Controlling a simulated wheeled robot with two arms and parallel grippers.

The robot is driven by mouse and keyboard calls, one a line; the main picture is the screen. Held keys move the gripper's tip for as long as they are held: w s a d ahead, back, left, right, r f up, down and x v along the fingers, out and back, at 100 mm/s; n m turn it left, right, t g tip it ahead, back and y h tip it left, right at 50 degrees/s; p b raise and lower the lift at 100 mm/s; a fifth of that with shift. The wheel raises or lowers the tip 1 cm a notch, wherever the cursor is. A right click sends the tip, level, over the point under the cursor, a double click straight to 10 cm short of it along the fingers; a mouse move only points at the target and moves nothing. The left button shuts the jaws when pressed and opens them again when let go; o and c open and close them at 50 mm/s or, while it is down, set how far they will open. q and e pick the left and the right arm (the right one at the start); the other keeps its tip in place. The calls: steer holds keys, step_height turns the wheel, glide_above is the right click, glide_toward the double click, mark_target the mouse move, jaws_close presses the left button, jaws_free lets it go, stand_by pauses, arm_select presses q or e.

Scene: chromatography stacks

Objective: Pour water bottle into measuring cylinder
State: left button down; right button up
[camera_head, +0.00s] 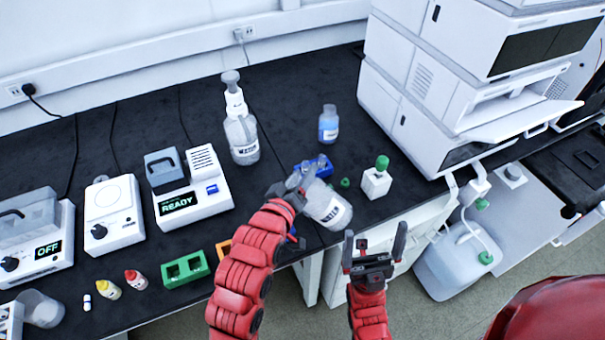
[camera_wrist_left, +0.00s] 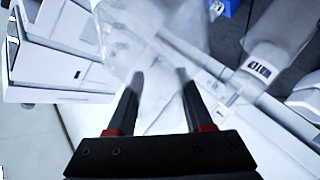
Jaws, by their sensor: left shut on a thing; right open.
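A clear bottle (camera_head: 328,208) with a dark WATER label is tilted over the bench's front edge, its base toward the lower right. My left gripper (camera_head: 293,184) is shut on this bottle. In the left wrist view a clear, blurred body lies between and beyond the left gripper's fingertips (camera_wrist_left: 160,78). A pale bottle with a similar label (camera_wrist_left: 265,68) also shows there at the right; I cannot tell which bottle it is. My right gripper (camera_head: 374,245) is open and empty, in front of the bench. I cannot make out a measuring cylinder with certainty.
A pump bottle (camera_head: 240,135), a blue-liquid bottle (camera_head: 328,123) and a white green-capped bottle (camera_head: 376,181) stand on the black bench. A blue rack (camera_head: 318,165) sits behind the held bottle. Instruments (camera_head: 190,190) line the left; a white stack (camera_head: 440,90) stands right.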

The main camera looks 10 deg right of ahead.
arm_select(q)
steer(key=shift+a+f+n+b, duration=0.1)
steer(key=shift+f+n+b, duration=0.3)
steer(key=shift+f+b, duration=0.55)
steer(key=shift+n+h+b, duration=0.3)
steer(key=shift+n+h, duration=0.1)
steer(key=shift+r, duration=0.1)
